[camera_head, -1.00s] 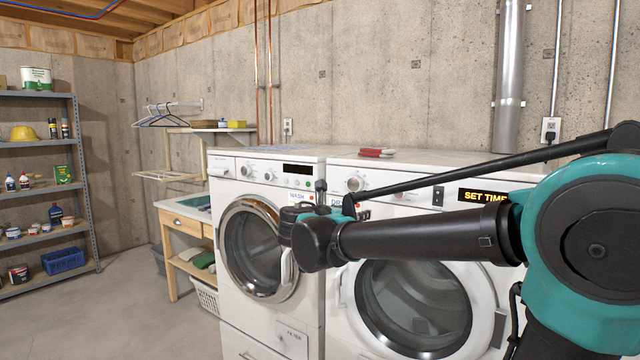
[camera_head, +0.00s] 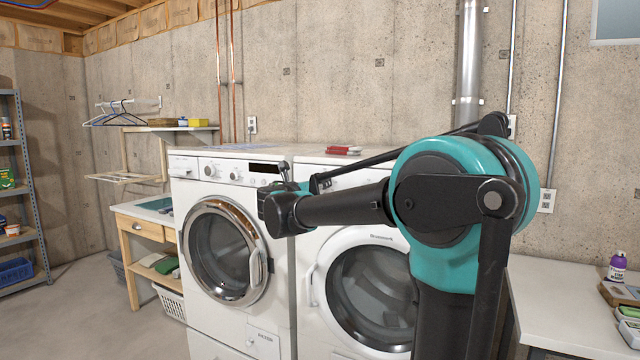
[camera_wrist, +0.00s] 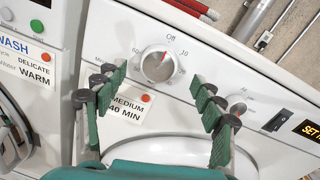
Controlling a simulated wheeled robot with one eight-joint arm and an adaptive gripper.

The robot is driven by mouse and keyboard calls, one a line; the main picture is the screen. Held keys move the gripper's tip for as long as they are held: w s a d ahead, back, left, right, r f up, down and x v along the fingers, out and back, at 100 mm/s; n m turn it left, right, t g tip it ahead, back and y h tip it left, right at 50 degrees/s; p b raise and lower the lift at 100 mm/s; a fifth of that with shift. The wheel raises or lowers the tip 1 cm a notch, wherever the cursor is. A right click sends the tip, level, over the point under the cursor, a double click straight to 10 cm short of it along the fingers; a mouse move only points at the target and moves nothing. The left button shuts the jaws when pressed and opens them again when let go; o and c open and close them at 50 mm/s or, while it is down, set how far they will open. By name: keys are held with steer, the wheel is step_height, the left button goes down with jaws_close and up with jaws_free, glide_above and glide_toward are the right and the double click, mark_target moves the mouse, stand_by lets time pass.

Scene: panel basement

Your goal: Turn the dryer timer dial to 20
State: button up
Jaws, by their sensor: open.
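The dryer (camera_head: 312,254) is the right-hand white machine in the head view, partly behind my arm. Its timer dial (camera_wrist: 157,65) shows in the wrist view as a round silver knob with a scale around it; Off is at the top and 10 at the upper right. A red mark shows on the dial's upper right side, but its exact setting is too small to read. My gripper (camera_wrist: 158,98) is open, with its green and black fingers apart below and to either side of the dial. I see no contact with it. My arm hides the dial in the head view.
A smaller knob (camera_wrist: 238,108), a black switch (camera_wrist: 278,120) and an amber display (camera_wrist: 310,127) lie right of the dial. A label reading MEDIUM 40 MIN (camera_wrist: 128,108) is behind the left fingers. The washer (camera_head: 235,318) stands left. A white table (camera_head: 560,290) is right.

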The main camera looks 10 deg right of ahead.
steer(key=x, duration=0.4)
steer(key=shift+w+d, duration=0.2)
steer(key=shift+w, duration=0.1)
steer(key=c, duration=1.2)
